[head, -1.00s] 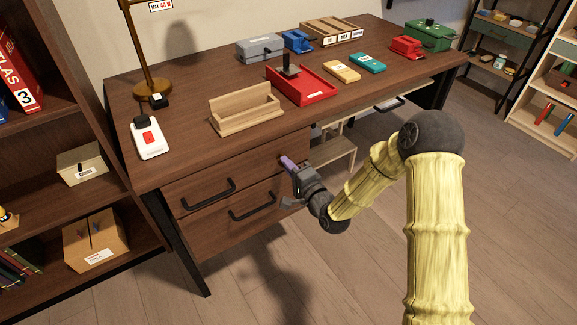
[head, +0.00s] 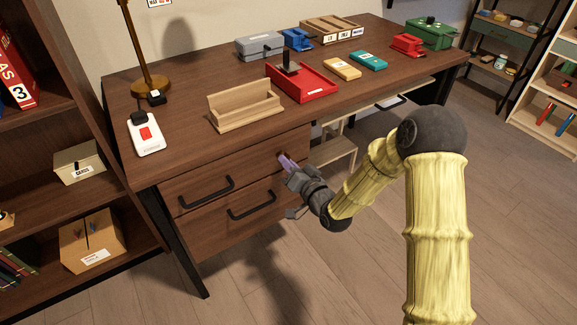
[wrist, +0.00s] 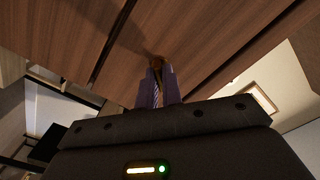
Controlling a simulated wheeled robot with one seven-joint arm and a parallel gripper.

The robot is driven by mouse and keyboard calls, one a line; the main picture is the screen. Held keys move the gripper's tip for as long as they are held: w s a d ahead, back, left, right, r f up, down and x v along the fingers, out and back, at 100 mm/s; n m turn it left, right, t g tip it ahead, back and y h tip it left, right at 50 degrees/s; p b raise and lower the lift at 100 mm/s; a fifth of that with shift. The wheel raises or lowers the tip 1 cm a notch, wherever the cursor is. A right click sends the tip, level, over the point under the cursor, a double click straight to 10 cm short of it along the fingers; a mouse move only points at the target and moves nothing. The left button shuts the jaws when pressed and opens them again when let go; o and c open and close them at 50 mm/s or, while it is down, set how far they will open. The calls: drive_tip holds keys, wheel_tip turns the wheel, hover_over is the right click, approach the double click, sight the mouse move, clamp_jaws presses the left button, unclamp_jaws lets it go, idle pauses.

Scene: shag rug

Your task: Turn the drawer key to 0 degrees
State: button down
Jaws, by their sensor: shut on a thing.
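The wooden desk's upper drawer (head: 215,182) is closed, with its lock at the right side of its front. In the wrist view a small brass-coloured key (wrist: 156,62) shows at the drawer front, just beyond my fingertips. My gripper (head: 285,161) reaches the drawer front from the right, and its purple fingers (wrist: 158,88) are close together, shut on the key. The fingers hide most of the key, so I cannot read its angle.
The upper drawer's black handle (head: 207,192) is left of my gripper, and the lower drawer's handle (head: 252,206) is below left. The floor in front is open.

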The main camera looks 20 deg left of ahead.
drive_tip(key=shift+n+b, duration=1.85)
drive_tip(key=shift+n, duration=2.05)
drive_tip(key=c, duration=1.6)
unclamp_jaws()
drive_tip(key=shift+o, duration=0.2)
drive_tip(key=p+v, duration=1.2)
drive_tip(key=v, duration=0.5)
drive_tip(key=shift+d, duration=0.25)
